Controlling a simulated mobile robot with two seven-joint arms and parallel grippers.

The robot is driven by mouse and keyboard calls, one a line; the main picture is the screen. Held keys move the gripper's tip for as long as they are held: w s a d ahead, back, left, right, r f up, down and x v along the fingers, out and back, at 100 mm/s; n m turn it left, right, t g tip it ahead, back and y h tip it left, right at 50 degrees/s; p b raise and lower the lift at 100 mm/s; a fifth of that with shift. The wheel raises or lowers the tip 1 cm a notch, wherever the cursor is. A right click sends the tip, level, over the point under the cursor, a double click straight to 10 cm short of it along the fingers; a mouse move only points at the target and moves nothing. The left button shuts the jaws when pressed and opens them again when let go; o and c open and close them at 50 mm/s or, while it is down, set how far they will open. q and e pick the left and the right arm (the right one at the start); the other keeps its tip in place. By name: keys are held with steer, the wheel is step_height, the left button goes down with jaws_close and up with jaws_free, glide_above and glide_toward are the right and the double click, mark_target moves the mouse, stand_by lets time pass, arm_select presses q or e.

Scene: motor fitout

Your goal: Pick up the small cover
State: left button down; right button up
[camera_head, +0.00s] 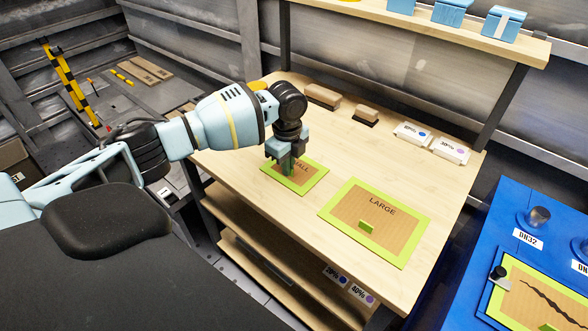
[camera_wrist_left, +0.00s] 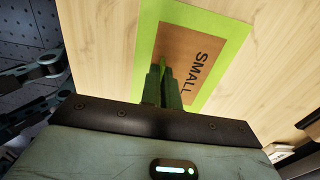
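The small cover (camera_head: 314,180) is a brown panel with a lime-green border and the word SMALL. It lies flat on the wooden table and also shows in the left wrist view (camera_wrist_left: 207,45). My left gripper (camera_head: 286,168) points down over the cover's left part in the head view and hides some of the lettering. In the left wrist view its two fingers (camera_wrist_left: 163,82) stand close together on either side of the cover's thin green handle tab (camera_wrist_left: 163,68), and look shut on it. My right gripper is not in view.
The large cover (camera_head: 352,220) lies on the wooden table (camera_head: 270,213) to the right, with its own green tab. Small boxes (camera_head: 412,134) line the table's back edge, below a shelf (camera_head: 450,33). A blue table (camera_head: 508,209) stands at the right.

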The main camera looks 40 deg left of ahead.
arm_select(q)
steer(key=shift+r, duration=0.75)
step_height(320, 180, up, 2)
steer(key=shift+s+d+r, duration=0.1)
steer(key=shift+r, duration=0.05)
steer(key=s+d+p, duration=0.1)
steer(key=s+d, duration=0.2)
steer(key=s, duration=0.4)
steer(key=s+d+r, duration=0.1)
steer(key=s+d, duration=0.3)
steer(key=s, duration=0.3)
steer(key=shift+p, duration=0.4)
steer(key=shift+s+r, duration=0.1)
